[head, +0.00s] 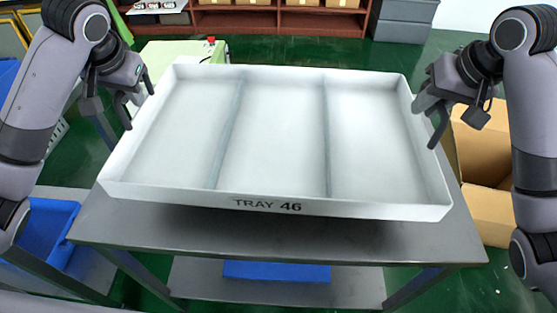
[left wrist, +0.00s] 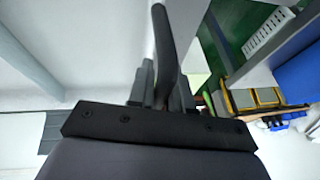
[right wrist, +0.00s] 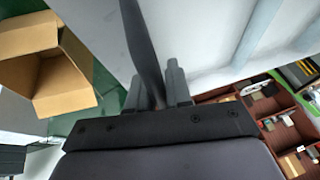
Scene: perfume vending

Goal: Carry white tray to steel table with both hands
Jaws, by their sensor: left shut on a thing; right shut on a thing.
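The white tray (head: 275,130), marked TRAY 46, has two dividers and three empty compartments. It is over the steel table (head: 290,240) in the head view, nearly level, with a dark shadow under its front edge. I cannot tell whether it touches the table top. My left gripper (head: 138,100) is shut on the tray's left wall, and my right gripper (head: 428,112) is shut on its right wall. The tray wall also shows between the fingers in the left wrist view (left wrist: 90,50) and the right wrist view (right wrist: 190,35).
An open cardboard box (head: 485,165) stands to the right of the table. A blue bin (head: 48,232) is at the left, and a blue item (head: 277,271) lies on the lower shelf. Shelves (head: 270,20) and a grey cabinet (head: 403,20) stand at the back.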

